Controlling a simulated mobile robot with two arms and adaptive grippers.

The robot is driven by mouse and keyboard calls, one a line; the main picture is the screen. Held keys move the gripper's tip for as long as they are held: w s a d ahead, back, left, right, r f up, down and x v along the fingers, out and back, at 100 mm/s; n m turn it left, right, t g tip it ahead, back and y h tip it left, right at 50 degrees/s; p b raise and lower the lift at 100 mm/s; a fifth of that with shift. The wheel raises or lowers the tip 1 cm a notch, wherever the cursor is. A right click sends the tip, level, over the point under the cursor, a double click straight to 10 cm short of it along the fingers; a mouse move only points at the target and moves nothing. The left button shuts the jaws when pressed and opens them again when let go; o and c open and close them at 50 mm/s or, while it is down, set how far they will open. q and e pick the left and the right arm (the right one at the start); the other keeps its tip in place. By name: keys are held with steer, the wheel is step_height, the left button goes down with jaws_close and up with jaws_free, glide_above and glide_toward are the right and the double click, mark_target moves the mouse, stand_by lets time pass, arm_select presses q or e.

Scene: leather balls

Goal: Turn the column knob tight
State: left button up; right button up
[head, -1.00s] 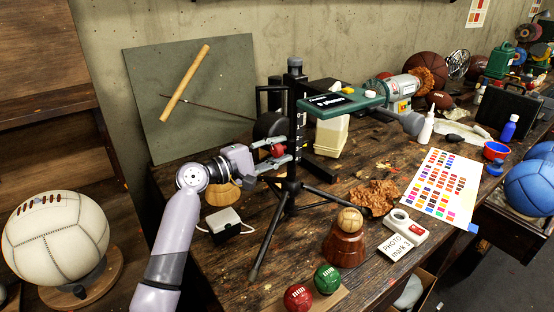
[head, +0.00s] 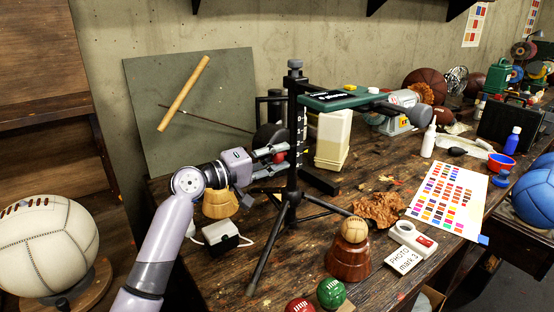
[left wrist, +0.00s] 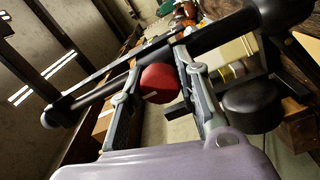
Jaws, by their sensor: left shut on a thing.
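A red column knob (head: 279,158) is on the side of a black column (head: 293,125) that stands on a tripod. My left gripper (head: 284,159) reaches in from the left, with one finger above and one below the knob. In the left wrist view the red knob (left wrist: 160,83) sits between the two fingers (left wrist: 161,92), which are shut on it. The knob's far side and its threaded joint are hidden. A green plate (head: 325,103) is carried near the column's top. My right gripper is not in view.
A leather ball on a brown stand (head: 348,262) is at the front right of the tripod. A small white-topped box (head: 220,234) with a cord lies below my left wrist. A colour chart (head: 450,196) lies at right. Green and red balls are at the front edge.

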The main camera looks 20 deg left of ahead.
arm_select(q)
steer(key=shift+f, duration=0.15)
steer(key=o, duration=1.2)
steer(key=v, duration=1.2)
steer(key=shift+a, duration=0.1)
